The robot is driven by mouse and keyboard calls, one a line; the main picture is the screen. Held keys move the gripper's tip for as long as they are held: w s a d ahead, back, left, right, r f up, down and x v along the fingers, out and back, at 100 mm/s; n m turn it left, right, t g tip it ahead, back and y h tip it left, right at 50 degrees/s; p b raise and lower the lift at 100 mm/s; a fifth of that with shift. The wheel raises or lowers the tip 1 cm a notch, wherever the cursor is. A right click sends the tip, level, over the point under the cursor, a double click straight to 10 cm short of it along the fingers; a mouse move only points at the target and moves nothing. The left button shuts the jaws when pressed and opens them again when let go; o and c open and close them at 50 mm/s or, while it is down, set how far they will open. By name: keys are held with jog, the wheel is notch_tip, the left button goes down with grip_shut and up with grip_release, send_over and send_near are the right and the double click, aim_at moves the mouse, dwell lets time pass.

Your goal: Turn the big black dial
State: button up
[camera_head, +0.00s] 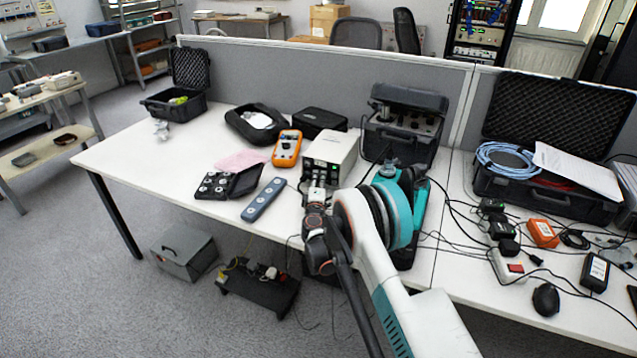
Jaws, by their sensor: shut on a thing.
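A beige instrument box (334,146) stands near the middle of the white table, its dark-fitted front panel facing me. My gripper (317,184) is at the lower front of this box, with its fingers against the panel. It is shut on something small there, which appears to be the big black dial. The dial itself is hidden behind the fingers and too small to make out, so I cannot tell how far it is turned. My arm comes in from the lower right and covers part of the table edge.
An orange multimeter (287,148), a grey power strip (264,199) and a black case of small round parts (216,186) lie left of the box. A black case with knobs (404,128) stands behind right. Cables run across the table on the right.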

jog(key=o, duration=1.1)
jog(key=shift+c, duration=0.2)
